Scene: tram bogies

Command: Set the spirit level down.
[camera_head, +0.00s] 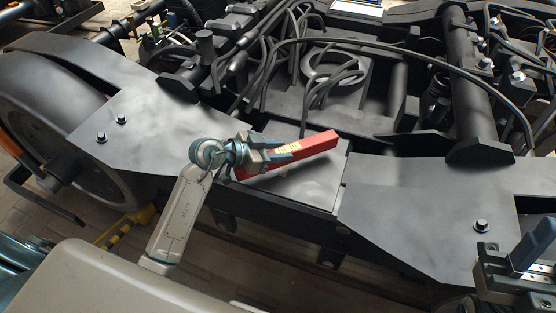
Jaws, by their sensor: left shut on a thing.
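The red spirit level (318,145) is in the middle of the head view, with a yellowish patch near its middle. My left gripper (282,153) is shut on it near its left part, and the fingers hide some of it. The level lies over a bare grey plate (312,188) of the bogie frame, its right end pointing up and away in the picture. I cannot tell whether it touches the plate. My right gripper (520,262) shows partly at the lower right edge, with a blue finger; its opening is not clear.
Broad dark frame plates with bolts lie left (150,125) and right (425,205) of the grey plate. Behind are black cables (400,47), pipes and a thick upright tube (468,85). A large wheel (50,110) stands at the left.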

